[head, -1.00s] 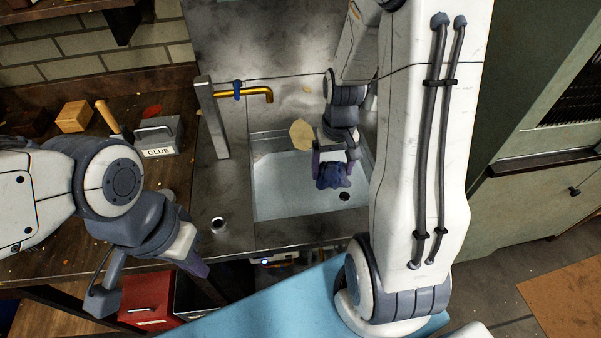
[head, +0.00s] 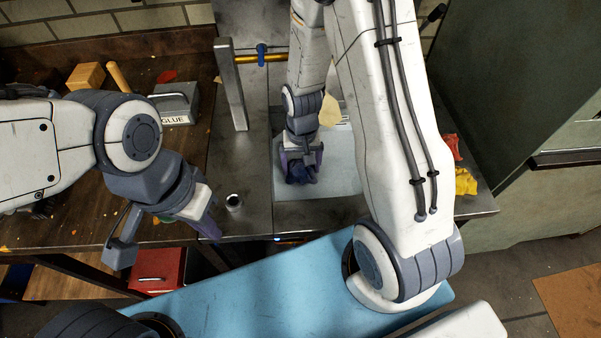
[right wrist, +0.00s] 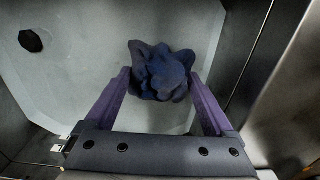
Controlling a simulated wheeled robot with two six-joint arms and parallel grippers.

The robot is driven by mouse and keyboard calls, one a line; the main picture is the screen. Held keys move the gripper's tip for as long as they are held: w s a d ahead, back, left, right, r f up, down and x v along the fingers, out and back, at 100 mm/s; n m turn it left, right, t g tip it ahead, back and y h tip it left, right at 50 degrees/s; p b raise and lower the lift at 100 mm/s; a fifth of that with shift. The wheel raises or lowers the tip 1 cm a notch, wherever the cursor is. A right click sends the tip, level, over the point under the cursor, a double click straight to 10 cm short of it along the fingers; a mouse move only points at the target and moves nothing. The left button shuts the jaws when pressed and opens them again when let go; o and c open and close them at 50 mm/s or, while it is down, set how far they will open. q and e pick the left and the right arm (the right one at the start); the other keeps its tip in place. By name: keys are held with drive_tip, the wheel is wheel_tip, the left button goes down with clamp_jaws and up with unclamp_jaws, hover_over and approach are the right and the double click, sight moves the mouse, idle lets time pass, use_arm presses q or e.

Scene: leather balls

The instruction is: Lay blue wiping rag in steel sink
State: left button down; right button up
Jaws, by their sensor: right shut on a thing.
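The blue rag (head: 301,174), dark and bunched up, is held in my right gripper (head: 301,160) over the left part of the steel sink (head: 343,180). In the right wrist view the rag (right wrist: 162,72) sits between the purple fingertips, with the pale sink floor (right wrist: 85,60) behind it. I cannot tell whether the rag touches the floor. My right arm covers much of the sink's right side in the head view. My left gripper (head: 207,226) hangs at the counter's front edge, left of the sink; its finger gap is not clear.
A grey GLUE box (head: 176,103) and wooden block (head: 86,76) are further left. Yellow cloth (head: 465,182) lies right.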

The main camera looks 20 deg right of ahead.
sight(300, 175)
drive_tip(key=shift+a+f, duration=0.2)
drive_tip(key=shift+f, duration=1.9)
